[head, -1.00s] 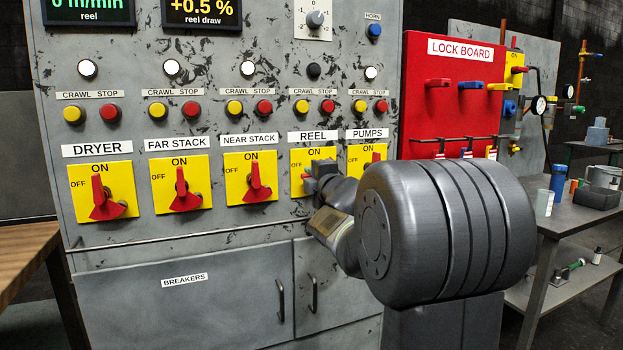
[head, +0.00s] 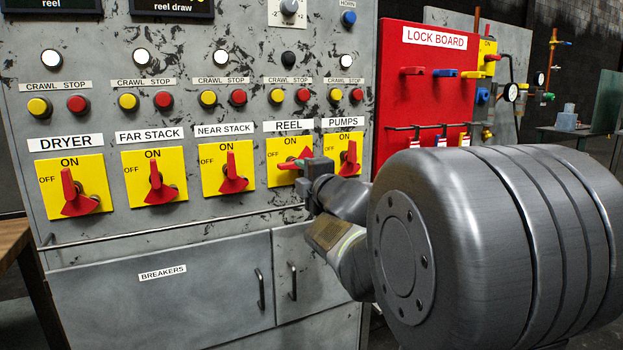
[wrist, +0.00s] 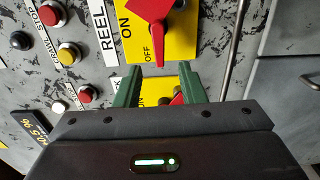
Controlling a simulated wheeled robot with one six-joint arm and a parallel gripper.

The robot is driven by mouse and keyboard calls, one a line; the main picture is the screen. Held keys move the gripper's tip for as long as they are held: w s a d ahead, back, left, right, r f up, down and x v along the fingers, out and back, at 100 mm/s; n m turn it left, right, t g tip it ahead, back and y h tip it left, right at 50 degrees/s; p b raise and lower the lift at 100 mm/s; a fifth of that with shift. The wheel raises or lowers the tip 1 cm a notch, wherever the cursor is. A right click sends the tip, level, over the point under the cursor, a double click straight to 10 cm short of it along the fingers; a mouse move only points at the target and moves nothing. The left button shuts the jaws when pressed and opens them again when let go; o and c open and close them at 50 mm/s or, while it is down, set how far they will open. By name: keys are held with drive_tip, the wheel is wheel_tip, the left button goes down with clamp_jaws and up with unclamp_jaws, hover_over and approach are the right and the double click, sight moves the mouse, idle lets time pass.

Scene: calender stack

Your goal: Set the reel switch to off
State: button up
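The reel switch (head: 284,175) is a yellow plate with a red handle under the REEL label. In the head view the handle lies sideways, toward OFF at the left; my gripper hides part of it. In the wrist view, turned on its side, the red handle (wrist: 150,10) has its narrow tip beside the OFF lettering. My gripper (head: 303,164) is just in front of the reel plate's right side. In the wrist view its two green fingers (wrist: 161,75) stand apart with nothing held between them. Whether a finger touches the handle cannot be told.
The dryer (head: 75,190), far stack (head: 155,180) and near stack (head: 232,172) switches are at left, handles toward ON. The pumps switch (head: 348,155) is close on the right, handle upright. A rail (head: 150,232) runs below. The red lock board (head: 430,95) is farther right.

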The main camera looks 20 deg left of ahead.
sight(289, 167)
drive_tip(key=v, duration=0.5)
drive_tip(key=shift+p, duration=0.3)
drive_tip(key=shift+a, duration=0.15)
drive_tip(key=b+x, duration=0.2)
drive_tip(key=x, duration=1.1)
drive_tip(key=shift+w+a, duration=0.25)
drive_tip(key=shift+w, duration=0.15)
drive_tip(key=shift+s, duration=0.1)
